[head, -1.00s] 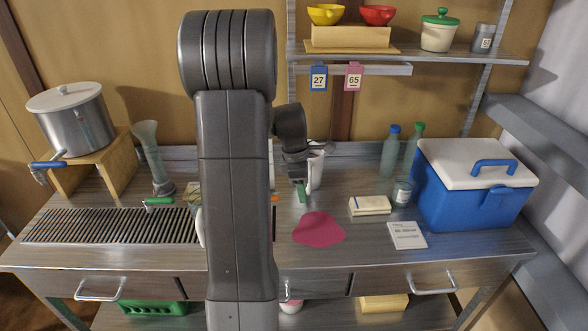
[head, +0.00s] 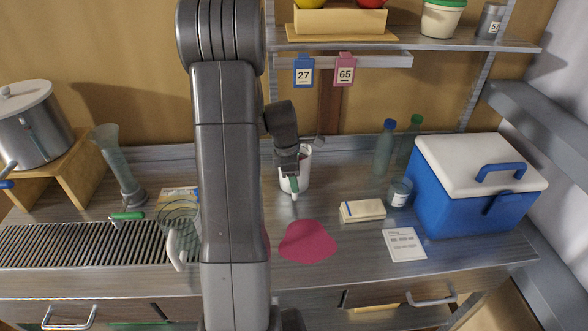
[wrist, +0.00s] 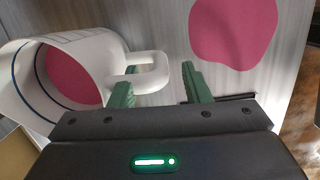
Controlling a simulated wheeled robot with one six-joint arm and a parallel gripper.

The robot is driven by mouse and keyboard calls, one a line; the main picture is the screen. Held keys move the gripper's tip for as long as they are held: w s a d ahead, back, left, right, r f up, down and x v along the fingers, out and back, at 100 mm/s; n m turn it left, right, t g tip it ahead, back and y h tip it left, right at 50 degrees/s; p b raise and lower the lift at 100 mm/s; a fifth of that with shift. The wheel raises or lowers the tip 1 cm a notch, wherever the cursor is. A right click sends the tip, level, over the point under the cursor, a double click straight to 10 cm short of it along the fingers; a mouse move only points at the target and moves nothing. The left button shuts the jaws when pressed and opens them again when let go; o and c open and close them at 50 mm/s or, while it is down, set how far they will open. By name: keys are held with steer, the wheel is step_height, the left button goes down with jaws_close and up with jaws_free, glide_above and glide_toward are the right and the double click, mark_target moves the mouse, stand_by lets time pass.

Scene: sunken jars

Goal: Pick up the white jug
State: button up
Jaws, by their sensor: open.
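The white jug (head: 303,166) stands on the metal counter in the head view, partly hidden behind my gripper (head: 292,186). In the wrist view the white jug (wrist: 108,58) lies at the upper left, with a dark blue line near its rim and pink showing inside. Its handle points right, toward my gripper (wrist: 157,82). The two green fingers are open and apart. The left finger is close by the handle; I cannot tell whether they touch. The right finger is clear of the handle.
A pink patch (head: 307,241) lies on the counter in front of the jug. A cream block (head: 362,211), a small glass jar (head: 399,192), two bottles and a blue cooler (head: 465,205) stand to the right. A drain grille (head: 75,245) is on the left.

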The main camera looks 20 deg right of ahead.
steer(key=shift+s+d+f, duration=0.1)
steer(key=shift+d+f, duration=0.05)
steer(key=shift+f, duration=0.75)
jaws_close()
steer(key=shift+r, duration=0.1)
stand_by(0.7)
